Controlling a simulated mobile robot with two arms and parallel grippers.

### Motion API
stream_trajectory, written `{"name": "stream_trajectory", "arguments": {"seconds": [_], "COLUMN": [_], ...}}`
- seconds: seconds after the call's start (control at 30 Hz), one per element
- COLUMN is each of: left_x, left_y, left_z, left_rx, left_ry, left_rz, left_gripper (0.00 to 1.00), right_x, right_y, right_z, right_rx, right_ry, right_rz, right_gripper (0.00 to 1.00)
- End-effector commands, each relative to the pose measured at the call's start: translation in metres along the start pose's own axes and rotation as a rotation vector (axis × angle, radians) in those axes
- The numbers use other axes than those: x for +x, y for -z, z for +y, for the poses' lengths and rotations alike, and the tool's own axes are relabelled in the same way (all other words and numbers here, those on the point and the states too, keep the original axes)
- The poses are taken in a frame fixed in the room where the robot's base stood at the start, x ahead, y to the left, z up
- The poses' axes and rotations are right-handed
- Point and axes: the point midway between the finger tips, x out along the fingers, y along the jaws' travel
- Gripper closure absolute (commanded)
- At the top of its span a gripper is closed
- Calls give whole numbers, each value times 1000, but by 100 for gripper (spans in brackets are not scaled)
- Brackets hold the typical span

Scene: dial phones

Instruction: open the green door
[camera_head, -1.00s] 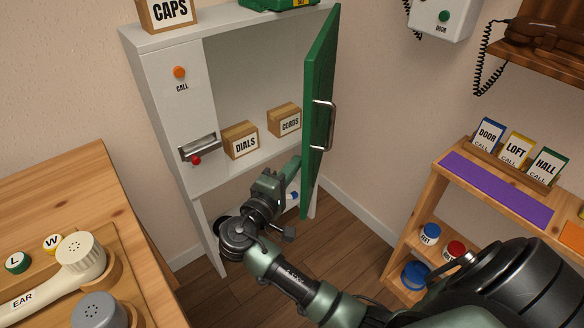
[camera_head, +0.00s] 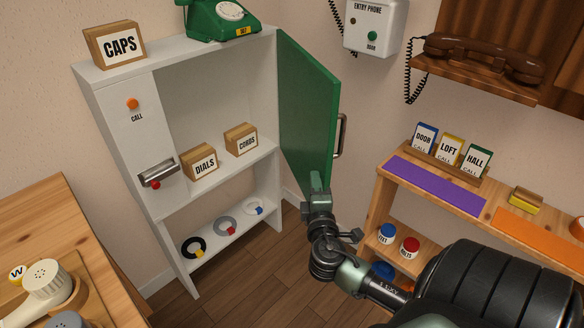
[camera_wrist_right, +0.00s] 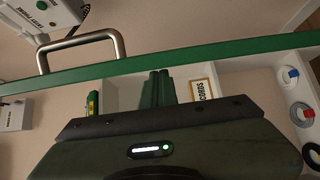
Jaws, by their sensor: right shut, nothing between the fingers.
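The green door (camera_head: 308,105) stands wide open on the right side of the white cabinet (camera_head: 122,84), its inner face towards me. Its metal handle (camera_head: 340,136) is on the far, outer face near the free edge. In the right wrist view the door shows edge-on as a green strip (camera_wrist_right: 220,52) with the handle (camera_wrist_right: 80,38) beyond it. My right gripper (camera_head: 319,183) is shut and empty at the door's lower free edge, on the inner side. Its closed fingers (camera_wrist_right: 157,88) point at the door; I cannot tell whether they touch. My left gripper is not in view.
Boxes marked DIALS (camera_head: 200,166) and CORDS (camera_head: 241,140) stand inside the cabinet, with rings on the shelf below. A wooden shelf unit (camera_head: 385,185) is right of my gripper. A wall entry phone (camera_head: 375,25) hangs behind the door. A wooden desk (camera_head: 60,215) is at left.

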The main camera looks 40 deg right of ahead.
Motion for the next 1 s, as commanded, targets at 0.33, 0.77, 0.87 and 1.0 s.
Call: {"name": "stream_trajectory", "arguments": {"seconds": [0.33, 0.77, 0.87, 1.0], "left_x": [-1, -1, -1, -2], "left_y": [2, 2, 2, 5], "left_z": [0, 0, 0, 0], "left_rx": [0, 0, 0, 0], "left_ry": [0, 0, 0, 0], "left_rz": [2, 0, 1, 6], "left_gripper": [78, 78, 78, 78], "right_x": [9, 10, 10, 14], "right_y": [-35, -38, -37, -37], "right_z": [-1, -1, -1, -1], "right_rx": [0, 1, 1, 1], "right_ry": [0, 0, 0, 1], "right_rz": [-3, -4, -4, -2], "right_gripper": [100, 100, 100, 100]}}
